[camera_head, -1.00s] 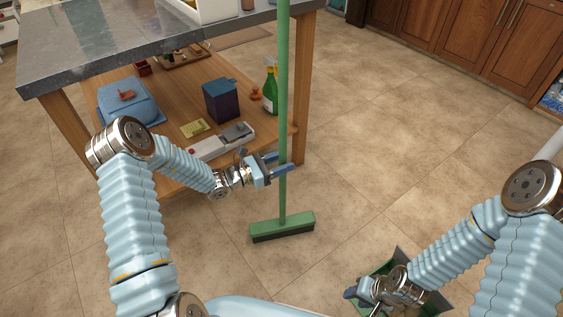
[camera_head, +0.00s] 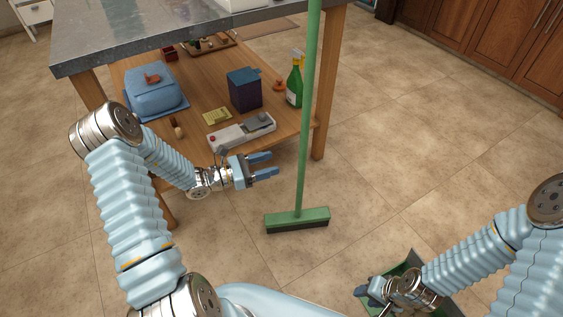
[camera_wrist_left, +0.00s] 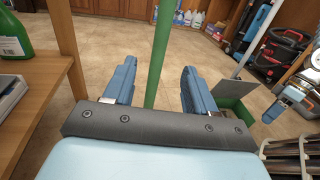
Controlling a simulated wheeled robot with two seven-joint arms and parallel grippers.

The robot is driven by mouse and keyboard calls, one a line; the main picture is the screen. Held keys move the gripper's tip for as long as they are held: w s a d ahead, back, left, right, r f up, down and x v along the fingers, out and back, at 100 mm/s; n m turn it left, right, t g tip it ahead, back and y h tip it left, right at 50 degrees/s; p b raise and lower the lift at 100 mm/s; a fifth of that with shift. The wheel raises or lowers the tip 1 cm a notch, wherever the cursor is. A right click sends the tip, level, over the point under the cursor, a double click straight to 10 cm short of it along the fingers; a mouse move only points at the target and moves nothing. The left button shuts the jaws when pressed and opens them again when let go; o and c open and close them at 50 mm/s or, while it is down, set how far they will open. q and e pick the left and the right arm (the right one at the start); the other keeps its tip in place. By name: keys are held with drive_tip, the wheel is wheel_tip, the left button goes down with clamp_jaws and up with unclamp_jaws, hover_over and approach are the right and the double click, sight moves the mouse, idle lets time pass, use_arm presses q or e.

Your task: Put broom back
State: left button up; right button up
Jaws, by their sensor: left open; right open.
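A green broom (camera_head: 306,130) stands upright, its head (camera_head: 297,219) on the tiled floor and its handle leaning by the table's right front corner. My left gripper (camera_head: 270,165) is open, to the left of the handle and apart from it. In the left wrist view the green handle (camera_wrist_left: 158,60) shows beyond the open fingers of the left gripper (camera_wrist_left: 155,85). My right gripper (camera_head: 368,297) is open at the lower right, beside a green dustpan (camera_head: 437,296). The right arm partly hides the dustpan.
A grey-topped wooden table (camera_head: 140,52) stands at the left. Its lower shelf holds a blue bag (camera_head: 153,95), a dark box (camera_head: 244,90), a green spray bottle (camera_head: 295,82) and small items. Wooden cabinets (camera_head: 500,40) stand at the back right.

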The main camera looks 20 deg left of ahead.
use_arm(q)
drive_tip(key=s+d+f+m+g+y, duration=0.5)
drive_tip(key=s+d+f+m, duration=0.2)
drive_tip(key=s+m, duration=0.3)
drive_tip(key=s+d+f+m+g+y, duration=0.4)
drive_tip(key=s+d+f+m+g, duration=0.2)
drive_tip(key=s+f+m, duration=0.4)
drive_tip(key=d+m, duration=0.1)
drive_tip(key=m, duration=0.3)
drive_tip(key=shift+s+y, duration=0.3)
drive_tip(key=shift+y, duration=0.1)
